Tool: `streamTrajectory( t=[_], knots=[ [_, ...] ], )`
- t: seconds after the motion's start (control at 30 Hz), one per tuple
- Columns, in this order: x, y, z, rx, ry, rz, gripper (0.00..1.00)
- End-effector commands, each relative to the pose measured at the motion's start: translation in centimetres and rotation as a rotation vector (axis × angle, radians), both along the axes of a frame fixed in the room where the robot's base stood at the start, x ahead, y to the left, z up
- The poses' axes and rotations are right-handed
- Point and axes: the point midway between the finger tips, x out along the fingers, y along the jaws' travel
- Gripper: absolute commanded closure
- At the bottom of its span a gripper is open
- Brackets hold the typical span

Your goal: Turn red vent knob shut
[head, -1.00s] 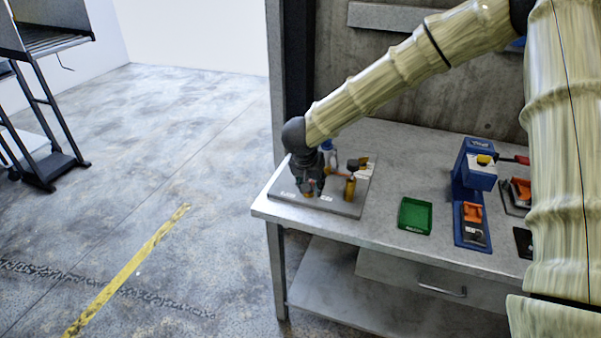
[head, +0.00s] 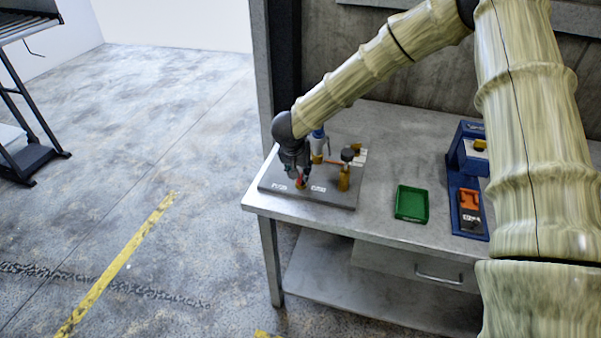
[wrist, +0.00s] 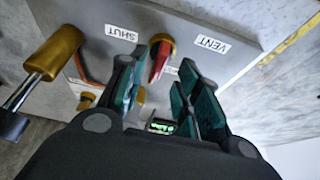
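The red vent knob (wrist: 158,60) has a brass base and sits between the printed labels SHUT (wrist: 121,33) and VENT (wrist: 213,44) on a grey panel. In the wrist view its red handle stands between the two spread fingers of my gripper (wrist: 157,72), nearer the left finger. I see a gap on the right side; contact on the left cannot be told. In the head view my gripper (head: 302,182) is low over the front left of the panel (head: 331,202), with a bit of red at its tips.
A brass post with a dark top (head: 344,178) stands right of my gripper, and a blue-topped fitting (head: 318,143) behind it. A green tray (head: 411,204) and a blue device (head: 468,172) stand further right on the bench. The bench's left edge is close by.

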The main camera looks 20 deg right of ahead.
Motion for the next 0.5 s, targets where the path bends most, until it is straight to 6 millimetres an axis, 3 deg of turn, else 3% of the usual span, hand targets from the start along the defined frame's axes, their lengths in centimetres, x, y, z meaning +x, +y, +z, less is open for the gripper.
streamTrajectory(
  t=[0.2,0.5],
  knots=[
    [0.7,-0.6,-2.0,0.000,0.001,-0.001,0.67],
    [0.9,-0.8,-2.9,0.000,0.000,-0.002,0.67]
  ],
)
